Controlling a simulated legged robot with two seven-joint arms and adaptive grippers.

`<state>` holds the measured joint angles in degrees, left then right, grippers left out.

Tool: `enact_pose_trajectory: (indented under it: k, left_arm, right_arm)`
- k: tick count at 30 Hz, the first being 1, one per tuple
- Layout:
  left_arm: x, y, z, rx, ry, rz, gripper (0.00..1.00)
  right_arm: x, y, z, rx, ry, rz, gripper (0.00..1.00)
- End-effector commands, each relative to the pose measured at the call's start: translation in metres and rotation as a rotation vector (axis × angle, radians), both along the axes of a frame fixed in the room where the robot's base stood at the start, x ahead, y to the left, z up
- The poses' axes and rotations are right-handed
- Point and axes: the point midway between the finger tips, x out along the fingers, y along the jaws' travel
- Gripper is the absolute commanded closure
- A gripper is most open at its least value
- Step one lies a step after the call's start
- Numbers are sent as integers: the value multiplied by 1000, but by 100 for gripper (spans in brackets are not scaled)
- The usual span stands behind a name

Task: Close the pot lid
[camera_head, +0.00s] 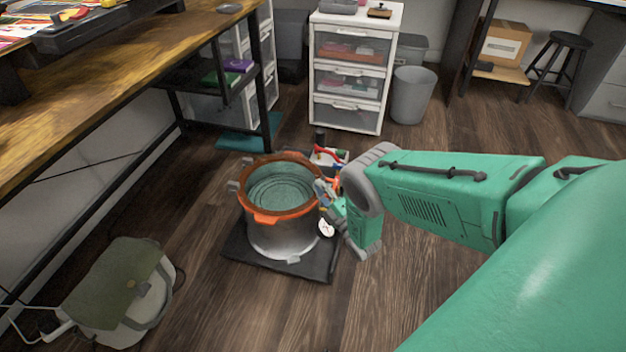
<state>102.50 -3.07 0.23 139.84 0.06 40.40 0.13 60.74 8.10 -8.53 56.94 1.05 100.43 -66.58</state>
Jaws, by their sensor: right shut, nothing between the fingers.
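A metal pot (283,235) with an orange rim stands upright on a dark square mat (256,262) on the floor. Its top is open, and I see down to a ringed grey-green inside. I cannot make out a separate lid with certainty. My right arm comes in from the right, and my right gripper (328,190) is at the pot's right side, close to the rim. It is shut and empty. Its fingertips are small here and partly hidden by the wrist, so I cannot tell whether they touch the pot.
A wooden workbench (110,85) with a black frame runs along the left. A white drawer unit (352,75) and a grey bin (411,95) stand behind the pot. A green and white bag (115,290) lies at the lower left. The floor in front of the pot is clear.

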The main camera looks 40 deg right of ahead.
Motion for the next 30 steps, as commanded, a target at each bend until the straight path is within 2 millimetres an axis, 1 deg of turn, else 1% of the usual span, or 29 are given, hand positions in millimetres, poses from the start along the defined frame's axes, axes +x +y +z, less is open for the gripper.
enact_pose_trajectory:
  k: [1, 3, 6, 12, 24, 30]
  left_arm:
    - [0, 0, -5, 0, 0, -1, 35]
    - [0, 0, -7, 0, 0, -1, 35]
    - [0, -1, -10, -1, 0, -1, 35]
    - [0, -1, -14, -1, 0, -1, 35]
    - [0, 0, -19, 0, 0, -1, 35]
    - [0, -1, -19, -1, 0, -1, 35]
  right_arm:
    - [-3, -2, -11, 13, -16, -1, 100]
    - [-5, -4, -19, 33, -39, -1, 100]
    - [-6, -6, -30, 58, -68, 0, 100]
    - [-7, -6, -46, 55, -67, 0, 100]
    - [-9, -8, -71, 58, -55, -1, 100]
    - [-9, -10, -72, 59, -58, -3, 100]
